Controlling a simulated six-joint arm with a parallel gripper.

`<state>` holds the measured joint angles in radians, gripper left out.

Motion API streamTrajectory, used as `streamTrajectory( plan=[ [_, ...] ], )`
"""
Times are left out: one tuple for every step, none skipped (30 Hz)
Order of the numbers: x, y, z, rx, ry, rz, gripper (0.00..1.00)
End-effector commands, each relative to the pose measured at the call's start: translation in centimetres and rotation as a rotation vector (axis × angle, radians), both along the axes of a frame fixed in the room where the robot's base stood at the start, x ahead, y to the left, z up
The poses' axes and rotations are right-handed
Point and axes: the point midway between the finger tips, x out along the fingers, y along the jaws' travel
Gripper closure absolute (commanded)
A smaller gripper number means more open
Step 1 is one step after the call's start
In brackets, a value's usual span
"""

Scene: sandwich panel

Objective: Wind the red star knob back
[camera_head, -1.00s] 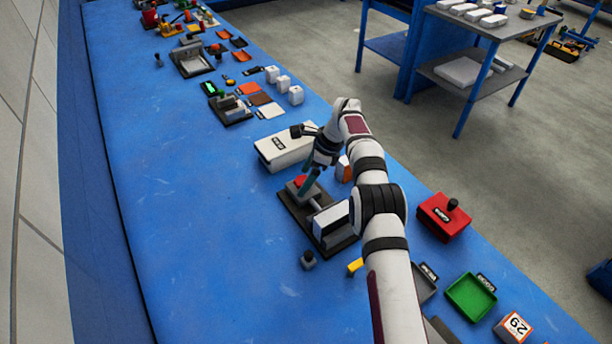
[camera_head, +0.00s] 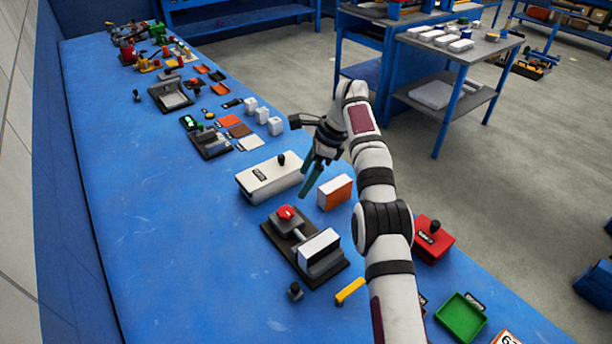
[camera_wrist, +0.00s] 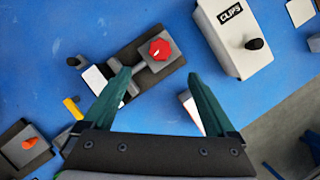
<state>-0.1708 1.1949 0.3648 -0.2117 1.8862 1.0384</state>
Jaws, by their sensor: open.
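The red star knob (camera_head: 286,212) sits on a grey block at the far end of a dark-based fixture (camera_head: 338,270) with a white-topped block. In the wrist view the red knob (camera_wrist: 160,49) lies beyond the left fingertip, on the fixture's right end. My gripper (camera_head: 309,178) is raised above the bench, up and to the right of the knob in the head view, and clear of it. In the wrist view its two teal fingers (camera_wrist: 160,82) are spread apart with nothing held between them.
A white box labelled CLIPS (camera_head: 268,180) with a black knob stands behind the fixture. An orange and white box (camera_head: 335,192) stands to its right. A yellow bar (camera_head: 350,290) and a small grey knobbed piece (camera_head: 295,291) lie in front.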

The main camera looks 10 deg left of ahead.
Motion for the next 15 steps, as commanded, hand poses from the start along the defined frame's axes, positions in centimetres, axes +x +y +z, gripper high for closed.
streamTrajectory(
  plan=[
    [0.0, 0.0, 0.0, 0.0, 0.0, 0.001, 0.09],
    [0.0, 0.1, 0.0, -0.004, -0.005, 0.008, 0.09],
    [-0.1, 0.2, 0.1, -0.021, -0.025, 0.04, 0.09],
    [-0.2, 0.5, 0.2, -0.045, -0.054, 0.089, 0.09],
    [-0.4, 0.8, 0.4, -0.079, -0.097, 0.161, 0.09],
    [-0.9, 1.3, 0.6, -0.14, -0.168, 0.292, 0.09],
    [-1.3, 1.7, 0.9, -0.192, -0.229, 0.411, 0.09],
    [-1.9, 2.1, 1.2, -0.244, -0.292, 0.538, 0.09],
    [-2.7, 2.5, 1.7, -0.309, -0.368, 0.707, 0.09],
    [-3.3, 2.9, 2.0, -0.355, -0.422, 0.833, 0.09],
    [-4.0, 3.2, 2.3, -0.396, -0.471, 0.953, 0.09],
    [-4.9, 3.7, 2.7, -0.442, -0.529, 1.1, 0.09],
    [-5.5, 4.0, 3.0, -0.473, -0.566, 1.196, 0.09],
    [-6.0, 4.2, 3.2, -0.497, -0.598, 1.279, 0.09],
    [-6.7, 4.5, 3.4, -0.522, -0.631, 1.368, 0.09]
  ],
)
